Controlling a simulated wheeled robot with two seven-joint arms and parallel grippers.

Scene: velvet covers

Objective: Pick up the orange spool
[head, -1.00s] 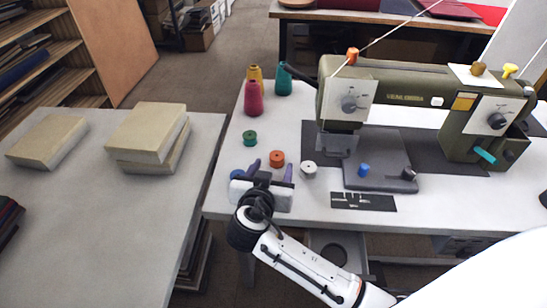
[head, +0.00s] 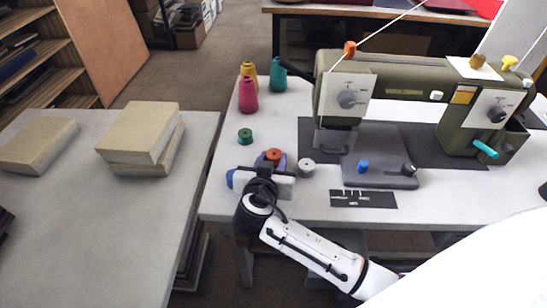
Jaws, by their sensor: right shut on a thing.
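The orange spool (head: 273,155) is a small round spool near the front left of the white sewing table (head: 225,200). My right gripper (head: 272,160) reaches over the table's front edge from below right. Its purple-tipped fingers are on either side of the orange spool and shut on it. The lower part of the spool is hidden behind the gripper body. Whether the spool touches the table is hard to tell. My left gripper is not in view.
A white spool (head: 306,168) stands just right of the gripper, a green spool (head: 245,135) behind left, and a blue spool (head: 231,178) partly hidden at left. The olive sewing machine (head: 400,95) fills the right. Thread cones (head: 248,95) stand at the back left.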

